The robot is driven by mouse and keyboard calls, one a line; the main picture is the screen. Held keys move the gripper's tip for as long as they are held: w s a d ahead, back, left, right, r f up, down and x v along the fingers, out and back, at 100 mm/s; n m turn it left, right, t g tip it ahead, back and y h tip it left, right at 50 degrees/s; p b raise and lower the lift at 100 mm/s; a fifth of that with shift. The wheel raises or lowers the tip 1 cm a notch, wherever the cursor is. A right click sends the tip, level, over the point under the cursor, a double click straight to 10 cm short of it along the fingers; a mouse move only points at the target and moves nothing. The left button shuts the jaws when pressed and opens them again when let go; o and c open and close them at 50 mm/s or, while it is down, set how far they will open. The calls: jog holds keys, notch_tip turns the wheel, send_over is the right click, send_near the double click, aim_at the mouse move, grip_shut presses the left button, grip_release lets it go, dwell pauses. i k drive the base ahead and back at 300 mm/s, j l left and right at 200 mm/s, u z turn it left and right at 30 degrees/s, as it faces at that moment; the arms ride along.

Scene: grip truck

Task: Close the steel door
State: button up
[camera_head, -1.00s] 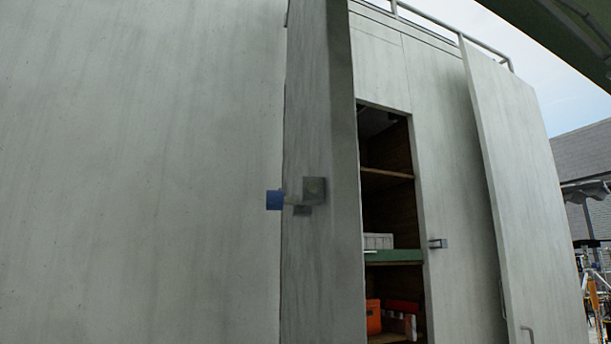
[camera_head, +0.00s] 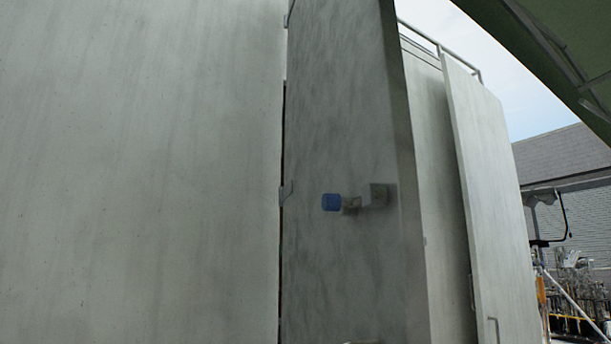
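The steel door (camera_head: 345,120) is a tall grey panel in the middle of the head view. Its left edge meets the grey wall at small hinge brackets, and its thick free edge (camera_head: 408,210) is on the right. The door stands at an angle to the wall, partly open. A latch handle (camera_head: 372,196) with a blue grip (camera_head: 332,202) sticks out from its face. The door hides the shelved opening behind it. My gripper is not in view, so I cannot see whether anything touches the door.
A flat grey wall (camera_head: 140,170) fills the left. A second open door panel (camera_head: 490,200) stands at the right. A dark green overhang (camera_head: 560,40) crosses the upper right. Cluttered equipment (camera_head: 575,280) stands at the far right.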

aim_at(358, 275)
jog(key=k+j, duration=0.1)
jog(key=j, duration=0.3)
jog(key=i+j+z, duration=0.25)
jog(key=i+j, duration=0.25)
jog(key=i+j+u, duration=0.25)
jog(key=k+l+z, duration=0.1)
jog(key=z, duration=0.15)
jog(key=k, duration=0.1)
